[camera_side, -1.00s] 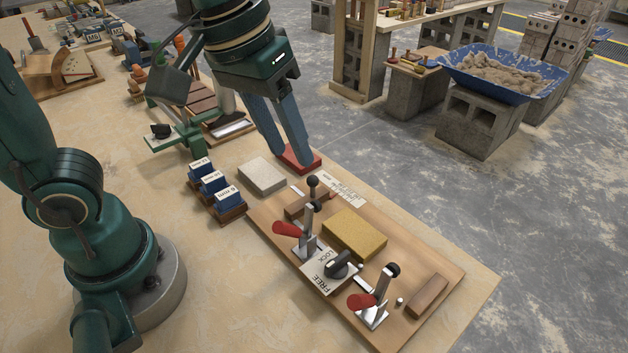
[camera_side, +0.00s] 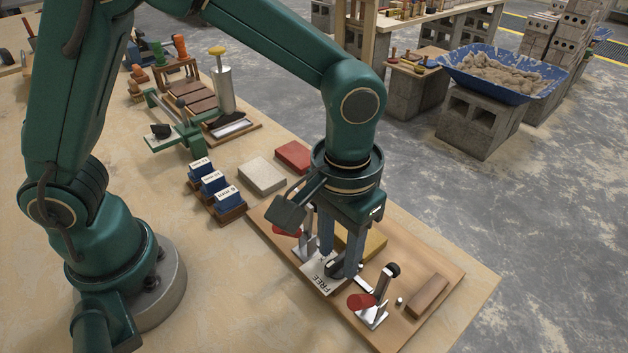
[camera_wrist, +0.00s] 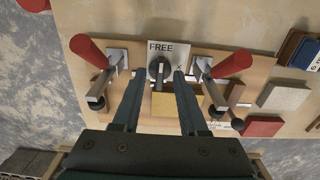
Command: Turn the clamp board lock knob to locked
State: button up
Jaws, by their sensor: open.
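The dark lock knob (camera_side: 334,269) sits on a white plate (camera_side: 318,284) lettered FREE, on the wooden clamp board (camera_side: 440,272). In the wrist view the knob (camera_wrist: 160,67) lies between my fingertips. My gripper (camera_side: 339,266) is open and points straight down, one blue finger on each side of the knob. I cannot tell whether the fingers touch it. The LOCK lettering is hidden behind a finger, and I cannot tell which mark the knob points to.
Two toggle clamps with red handles flank the knob; the near one (camera_side: 369,305) and the far one (camera_side: 290,231) stand close. A yellow block (camera_side: 374,246) lies behind my fingers. A grey block (camera_side: 262,176) and a red block (camera_side: 293,156) lie beyond the board.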

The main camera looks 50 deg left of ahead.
jog(key=shift+f, duration=0.2)
grip_shut()
jog(key=shift+m, duration=0.3)
jog(key=m, duration=1.7)
jog(key=shift+m, duration=0.3)
dwell(0.4)
